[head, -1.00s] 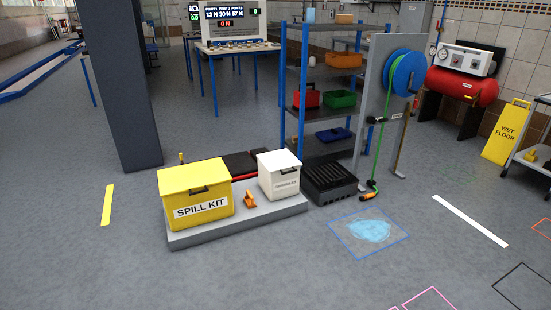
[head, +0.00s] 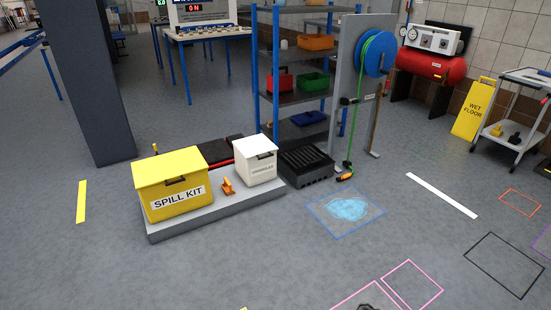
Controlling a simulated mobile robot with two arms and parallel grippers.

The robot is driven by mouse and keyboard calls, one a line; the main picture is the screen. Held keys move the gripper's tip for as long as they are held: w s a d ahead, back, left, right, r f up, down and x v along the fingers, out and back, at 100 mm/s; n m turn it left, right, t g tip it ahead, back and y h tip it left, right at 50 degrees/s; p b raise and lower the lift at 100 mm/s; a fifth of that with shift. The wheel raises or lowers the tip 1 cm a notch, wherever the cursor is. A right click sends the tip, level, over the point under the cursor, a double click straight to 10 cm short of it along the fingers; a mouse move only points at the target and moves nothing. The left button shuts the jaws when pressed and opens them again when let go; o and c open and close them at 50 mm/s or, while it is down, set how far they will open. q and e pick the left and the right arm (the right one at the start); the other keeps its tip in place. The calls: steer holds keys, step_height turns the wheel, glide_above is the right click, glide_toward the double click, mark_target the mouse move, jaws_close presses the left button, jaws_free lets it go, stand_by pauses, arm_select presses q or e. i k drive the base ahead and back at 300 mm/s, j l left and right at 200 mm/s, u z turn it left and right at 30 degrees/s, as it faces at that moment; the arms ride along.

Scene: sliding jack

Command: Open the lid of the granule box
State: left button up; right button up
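The granule box is the white box (head: 256,166) on the grey platform (head: 215,207), with dark lettering on its front too small to read surely. Its lid (head: 255,146) is down, and a dark handle shows at the front edge. The yellow spill kit box (head: 174,190) stands left of it, also with its lid down. A small orange scoop-like item (head: 228,186) lies between the two boxes. Neither of my grippers can be made out in the head view; a small dark part at the bottom edge is too cut off to identify.
A black grated crate (head: 306,168) stands right of the platform. A blue puddle (head: 348,208) lies inside a blue floor outline. A hose reel panel (head: 362,80), shelf rack (head: 290,98) and wet floor sign (head: 473,108) stand behind. The floor in front of the platform is clear.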

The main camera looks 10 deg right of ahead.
mark_target(257, 145)
steer(key=i+z, duration=0.15)
steer(key=z, duration=0.2)
steer(key=i+z, duration=0.15)
steer(key=z, duration=0.15)
steer(key=i+j+z, duration=0.1)
steer(key=z, duration=0.25)
steer(key=i+j+z, duration=0.25)
steer(key=i+j, duration=0.15)
steer(key=i+j+z, duration=0.2)
steer(key=i+j, duration=0.3)
steer(key=i+j+z, duration=0.25)
steer(key=i+j, duration=0.15)
steer(key=j, duration=0.2)
